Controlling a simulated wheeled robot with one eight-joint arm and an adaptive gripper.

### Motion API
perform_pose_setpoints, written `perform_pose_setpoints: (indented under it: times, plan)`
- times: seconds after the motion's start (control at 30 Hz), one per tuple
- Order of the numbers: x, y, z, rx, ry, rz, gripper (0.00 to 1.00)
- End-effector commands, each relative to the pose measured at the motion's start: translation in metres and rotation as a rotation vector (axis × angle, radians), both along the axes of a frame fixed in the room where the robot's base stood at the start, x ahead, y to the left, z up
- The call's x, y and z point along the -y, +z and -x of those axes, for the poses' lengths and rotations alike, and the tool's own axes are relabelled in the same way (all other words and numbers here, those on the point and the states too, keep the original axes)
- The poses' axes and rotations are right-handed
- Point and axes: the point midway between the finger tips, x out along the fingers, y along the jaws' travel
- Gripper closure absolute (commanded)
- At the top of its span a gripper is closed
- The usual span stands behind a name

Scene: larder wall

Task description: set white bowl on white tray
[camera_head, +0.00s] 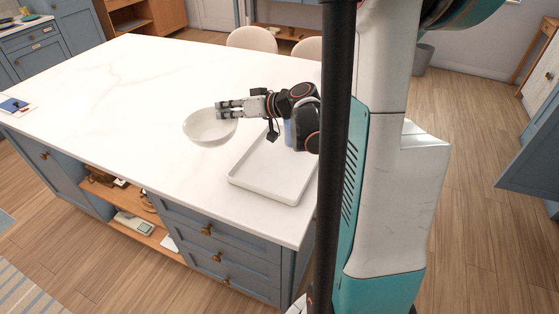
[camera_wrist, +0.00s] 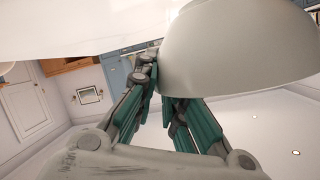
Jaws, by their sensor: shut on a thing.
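The white bowl (camera_head: 208,126) is on or just above the island counter, left of the white tray, in the head view. My gripper (camera_head: 226,108) reaches in from the right and is shut on the bowl's right rim. In the wrist view the bowl (camera_wrist: 235,55) fills the upper right, and my fingers (camera_wrist: 160,92) meet at its lower left edge. The white tray (camera_head: 262,186) lies flat on the counter near its front right edge. Part of the tray is hidden behind my arm and the dark column. I cannot tell whether the bowl touches the counter.
A blue thing (camera_head: 289,133) shows partly behind my arm near the tray. A small blue-and-white item (camera_head: 15,105) lies at the counter's far left. Two chairs (camera_head: 251,39) stand behind the island. The counter's left and middle are clear.

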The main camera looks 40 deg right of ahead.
Motion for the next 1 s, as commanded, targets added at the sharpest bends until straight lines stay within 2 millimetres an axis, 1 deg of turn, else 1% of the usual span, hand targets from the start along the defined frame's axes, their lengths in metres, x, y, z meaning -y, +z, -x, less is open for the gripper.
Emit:
perform_pose_setpoints:
  times: [0.03,0.1,0.2,0.3,0.4,0.5,0.57,0.67,1.0]
  plan:
    - [0.023,0.007,0.010,0.000,-0.004,-0.008,1.00]
    - [0.047,0.015,0.024,-0.002,0.008,-0.013,1.00]
    - [0.078,0.028,0.046,-0.002,0.025,-0.022,1.00]
    - [0.101,0.040,0.066,-0.004,0.040,-0.028,1.00]
    - [0.117,0.048,0.081,-0.006,0.052,-0.034,1.00]
    - [0.126,0.054,0.091,-0.006,0.061,-0.036,1.00]
    - [0.128,0.053,0.094,-0.006,0.063,-0.037,1.00]
    - [0.130,0.041,0.095,-0.007,0.065,-0.038,1.00]
    - [0.129,-0.041,0.095,-0.006,0.064,-0.039,1.00]
